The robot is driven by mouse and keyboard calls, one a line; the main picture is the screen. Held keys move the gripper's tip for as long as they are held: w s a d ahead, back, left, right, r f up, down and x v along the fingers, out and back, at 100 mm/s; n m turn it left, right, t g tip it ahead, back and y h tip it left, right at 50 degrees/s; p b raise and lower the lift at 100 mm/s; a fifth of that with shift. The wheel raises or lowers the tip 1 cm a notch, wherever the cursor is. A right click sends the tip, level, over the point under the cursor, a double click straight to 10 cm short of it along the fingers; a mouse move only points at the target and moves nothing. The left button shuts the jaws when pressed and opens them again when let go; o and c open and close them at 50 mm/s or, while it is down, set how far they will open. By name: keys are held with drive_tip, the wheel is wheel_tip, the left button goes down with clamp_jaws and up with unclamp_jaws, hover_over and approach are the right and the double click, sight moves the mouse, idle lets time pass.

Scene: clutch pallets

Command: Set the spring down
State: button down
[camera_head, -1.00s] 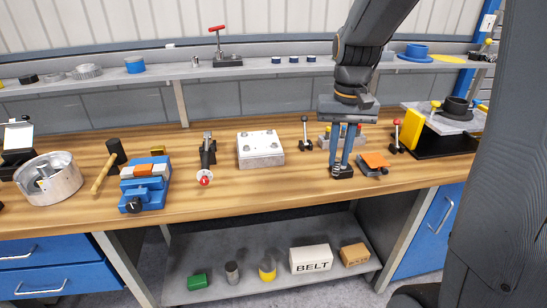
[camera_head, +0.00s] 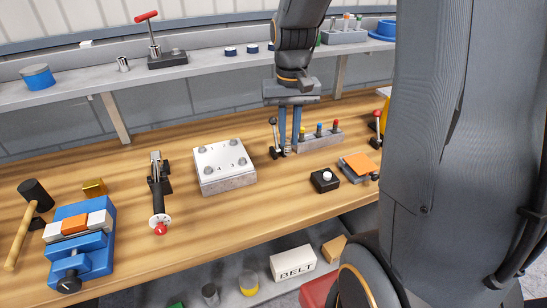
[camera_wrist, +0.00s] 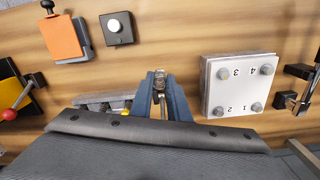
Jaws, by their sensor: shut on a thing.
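My gripper (camera_head: 289,150) points down over the wooden bench, behind and left of a black button box. Its blue fingers are shut on a small metallic spring (camera_head: 287,149). In the wrist view the spring (camera_wrist: 159,76) shows as a small grey piece between the fingertips (camera_wrist: 160,84). The fingers hide part of it. Its lower end is close to the bench top (camera_head: 240,225); I cannot tell whether it touches.
A black box with a white button (camera_head: 325,180) and an orange-topped block (camera_head: 360,167) stand at front right. A small lever (camera_head: 274,135) is close left of my fingers, and a peg block (camera_head: 320,139) is right. A bolted plate (camera_head: 225,166) lies left, with bare wood before it.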

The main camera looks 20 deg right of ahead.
sight(288, 154)
drive_tip(key=shift+f+p, duration=0.6)
drive_tip(key=shift+f, duration=2.65)
drive_tip(key=c, duration=1.7)
unclamp_jaws()
drive_tip(key=shift+f, duration=0.1)
